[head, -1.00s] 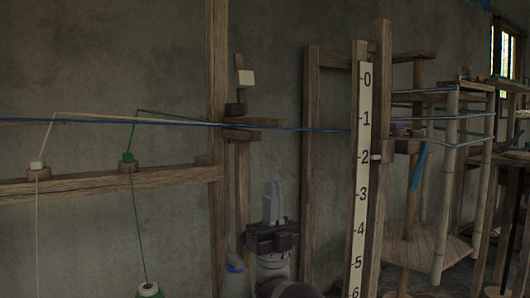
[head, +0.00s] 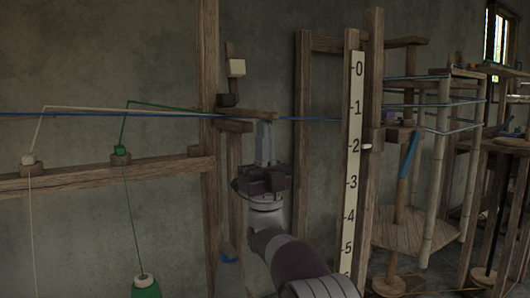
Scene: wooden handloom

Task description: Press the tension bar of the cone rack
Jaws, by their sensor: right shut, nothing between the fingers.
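The cone rack is a wooden frame with an upright post (head: 209,60) and a long crossbar (head: 100,178). Short wooden bars jut right from the post: an upper one (head: 246,112) and a shorter lower one (head: 234,126). I take these for the tension bar parts; which one moves I cannot tell. Blue, white and green threads run to them. My right gripper (head: 265,126) points up, shut and empty, its tips at the underside of the upper bar's right end. Whether they touch it I cannot tell. My left gripper is not in view.
A green cone (head: 145,285) stands below the crossbar. A numbered scale (head: 353,150) on a wooden frame stands right of my gripper. A warping reel with bamboo posts (head: 433,170) is farther right. The grey wall (head: 110,60) is behind.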

